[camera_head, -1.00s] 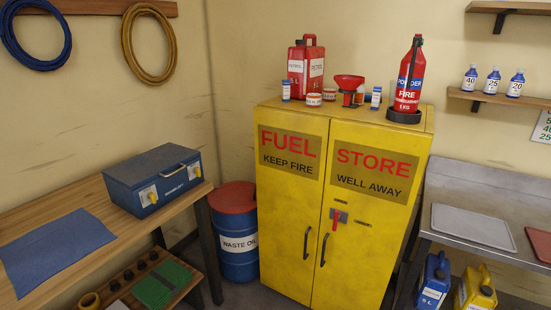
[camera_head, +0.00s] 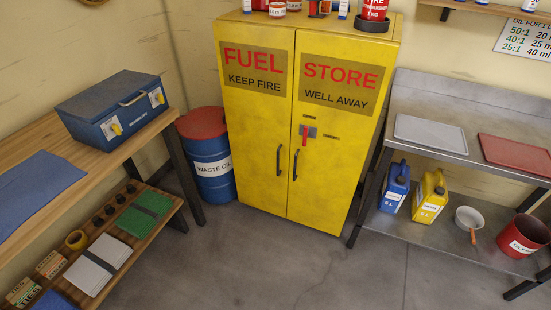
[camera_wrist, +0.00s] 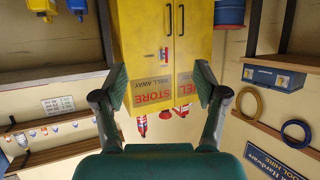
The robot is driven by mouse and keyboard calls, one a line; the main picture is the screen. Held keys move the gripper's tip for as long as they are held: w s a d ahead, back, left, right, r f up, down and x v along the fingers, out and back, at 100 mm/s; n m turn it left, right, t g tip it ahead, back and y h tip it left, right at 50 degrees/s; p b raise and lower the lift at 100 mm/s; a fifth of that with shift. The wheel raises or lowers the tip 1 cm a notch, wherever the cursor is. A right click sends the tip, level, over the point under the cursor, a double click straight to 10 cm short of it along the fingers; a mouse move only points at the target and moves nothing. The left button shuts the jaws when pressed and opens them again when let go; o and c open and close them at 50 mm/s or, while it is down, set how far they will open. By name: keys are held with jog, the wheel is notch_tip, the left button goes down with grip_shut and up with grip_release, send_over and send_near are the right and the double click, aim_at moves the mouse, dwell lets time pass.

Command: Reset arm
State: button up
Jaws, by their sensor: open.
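My gripper (camera_wrist: 161,88) shows in the wrist view with its two fingers spread wide apart and nothing between them. The wrist picture is upside down. The yellow fuel store cabinet (camera_wrist: 165,40) lies beyond the fingers, well apart from them. In the head view the same cabinet (camera_head: 250,140) stands in the middle with both doors shut and a red latch handle (camera_head: 306,134) upright. My arm and gripper are not in the head view.
A blue waste oil drum (camera_head: 214,182) stands left of the cabinet. A wooden bench (camera_head: 95,172) with a blue case (camera_head: 118,108) is at left. A metal bench (camera_head: 455,152) stands at right, with jugs below. The floor (camera_head: 270,265) in front is clear.

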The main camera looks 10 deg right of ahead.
jog(key=s+a+r+n+t+y, duration=0.1)
jog(key=s+a+r, duration=0.1)
jog(key=s+r, duration=0.8)
notch_tip(320, 180, up, 4)
jog(key=shift+s+f, duration=0.15)
jog(key=shift+s, duration=0.05)
jog(key=shift+a, duration=0.1)
